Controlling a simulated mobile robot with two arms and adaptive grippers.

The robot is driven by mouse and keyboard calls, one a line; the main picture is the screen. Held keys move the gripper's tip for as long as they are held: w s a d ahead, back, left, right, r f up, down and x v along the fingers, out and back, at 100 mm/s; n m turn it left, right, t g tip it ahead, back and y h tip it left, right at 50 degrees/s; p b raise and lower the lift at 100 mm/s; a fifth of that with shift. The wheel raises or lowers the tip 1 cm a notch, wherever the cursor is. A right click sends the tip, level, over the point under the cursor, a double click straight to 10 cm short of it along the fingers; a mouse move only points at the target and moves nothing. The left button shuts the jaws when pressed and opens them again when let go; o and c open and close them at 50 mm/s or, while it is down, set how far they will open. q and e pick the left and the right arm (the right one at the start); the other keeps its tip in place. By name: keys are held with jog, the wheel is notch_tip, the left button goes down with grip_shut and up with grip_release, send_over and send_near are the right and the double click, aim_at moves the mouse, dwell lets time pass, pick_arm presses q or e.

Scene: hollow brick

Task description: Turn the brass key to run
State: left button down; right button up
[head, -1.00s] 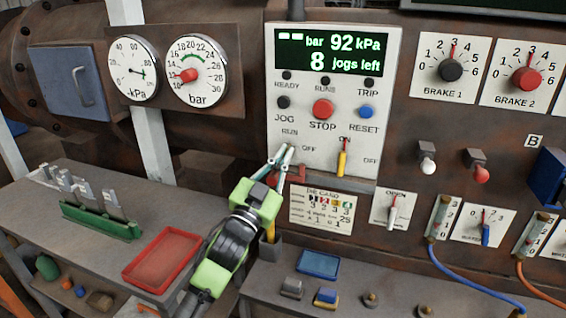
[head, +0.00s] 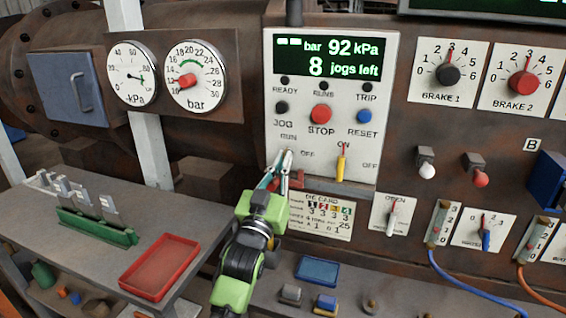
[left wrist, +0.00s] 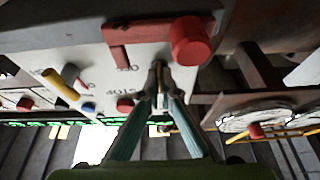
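My left gripper (head: 284,157) is at the lower left of the white control panel (head: 348,60), just below the RUN label and left of OFF. Its teal fingers converge to a narrow gap in the left wrist view (left wrist: 161,78), where they appear closed on the small brass key. The key itself is almost wholly hidden by the fingertips, so its exact angle cannot be read. The panel display (head: 335,55) reads 92 kPa and 8 jogs left. My right gripper is in neither view.
A yellow lever (head: 341,164) stands right of the gripper. The red STOP button (head: 320,114) is above. A red part (left wrist: 190,40) sits close to the fingers. A die card (head: 318,213) is below. A red tray (head: 160,266) lies on the left bench.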

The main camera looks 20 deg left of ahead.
pick_arm(q)
jog(key=c, duration=2.3)
grip_release()
jog(key=v, duration=1.2)
jog(key=shift+f, duration=0.1)
